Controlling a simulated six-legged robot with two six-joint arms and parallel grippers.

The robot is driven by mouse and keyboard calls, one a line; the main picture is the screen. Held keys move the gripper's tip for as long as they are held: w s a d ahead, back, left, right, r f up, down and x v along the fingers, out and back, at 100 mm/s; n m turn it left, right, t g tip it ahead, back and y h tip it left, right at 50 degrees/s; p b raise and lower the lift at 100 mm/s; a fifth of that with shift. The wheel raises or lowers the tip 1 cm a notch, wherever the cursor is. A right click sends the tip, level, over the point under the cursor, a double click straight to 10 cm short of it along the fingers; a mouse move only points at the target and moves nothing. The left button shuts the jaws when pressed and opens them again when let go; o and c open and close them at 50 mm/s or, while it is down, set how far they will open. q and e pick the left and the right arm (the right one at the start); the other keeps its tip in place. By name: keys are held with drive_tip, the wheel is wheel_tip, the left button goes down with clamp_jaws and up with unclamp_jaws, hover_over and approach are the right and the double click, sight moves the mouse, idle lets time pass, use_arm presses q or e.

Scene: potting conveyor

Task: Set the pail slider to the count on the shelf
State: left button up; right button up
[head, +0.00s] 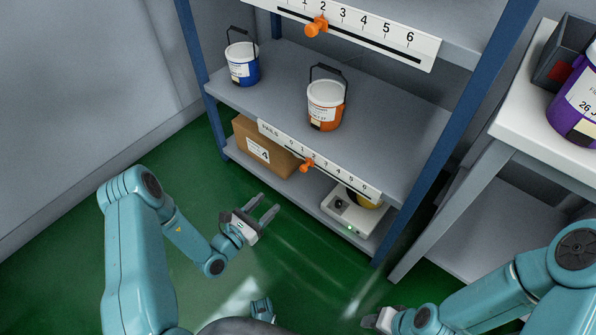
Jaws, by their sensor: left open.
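The slider rail (345,183), with a label reading PAILS and numbers up to 6, runs along the front edge of the middle shelf (385,120). Its orange knob (306,165) sits just below the 2, as near as I can tell. On that shelf stand two pails, a blue-and-white pail (242,64) at left and an orange-and-white pail (325,104) nearer the middle. My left gripper (270,207) is open and empty, left of and lower in the picture than the knob, apart from it. My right gripper (371,321) shows only partly at the bottom; its jaws are unclear.
An upper rail (400,40) has its own orange knob (316,26) near 2. The bottom shelf holds a cardboard box (262,148) and a white device (350,216) with a yellow item on it. A white table (515,117) at right bears a purple pail (577,105).

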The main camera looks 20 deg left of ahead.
sight(302, 170)
use_arm(q)
drive_tip(key=b+x, duration=0.4)
drive_tip(key=x, duration=1.1)
drive_tip(key=shift+d+f, duration=0.15)
drive_tip(key=shift+w+d+b, duration=0.2)
drive_tip(key=shift+w+b, duration=0.1)
drive_tip(key=shift+w, duration=0.2)
clamp_jaws()
